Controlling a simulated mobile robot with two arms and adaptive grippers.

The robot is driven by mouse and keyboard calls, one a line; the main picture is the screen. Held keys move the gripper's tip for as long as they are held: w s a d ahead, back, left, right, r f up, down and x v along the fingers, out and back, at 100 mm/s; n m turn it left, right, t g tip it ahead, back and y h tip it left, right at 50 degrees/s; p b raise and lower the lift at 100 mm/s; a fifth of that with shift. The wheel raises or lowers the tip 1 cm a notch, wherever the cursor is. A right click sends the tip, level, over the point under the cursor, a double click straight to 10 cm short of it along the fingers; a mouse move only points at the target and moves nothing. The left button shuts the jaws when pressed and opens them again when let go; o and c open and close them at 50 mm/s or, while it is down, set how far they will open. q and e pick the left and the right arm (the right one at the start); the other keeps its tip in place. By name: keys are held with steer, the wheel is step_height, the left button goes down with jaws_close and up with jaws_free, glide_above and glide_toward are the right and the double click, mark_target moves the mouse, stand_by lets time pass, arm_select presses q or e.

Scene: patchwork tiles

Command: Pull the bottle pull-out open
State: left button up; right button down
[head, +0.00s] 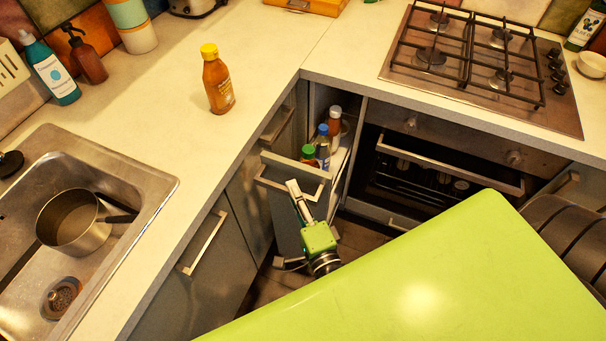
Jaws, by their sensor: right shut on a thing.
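The bottle pull-out (284,225) is a narrow grey-fronted unit in the inner corner of the counter. My right gripper (294,190), with a green body, reaches up from below and is shut on this handle. The gripper hides part of the handle and front. My left gripper is not in view.
An oven (430,180) with a bar handle is right of the pull-out, under a gas hob (480,65). A cupboard handle (203,243) sticks out at left. A sauce bottle (217,80) stands on the counter; a pot (72,222) sits in the sink.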

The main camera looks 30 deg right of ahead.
steer(key=s+a, duration=0.5)
steer(key=a, duration=0.1)
steer(key=shift+s, duration=0.15)
stand_by(0.3)
steer(key=c, duration=1.9)
jaws_free()
steer(key=s+a, duration=0.1)
steer(key=s, duration=1.1)
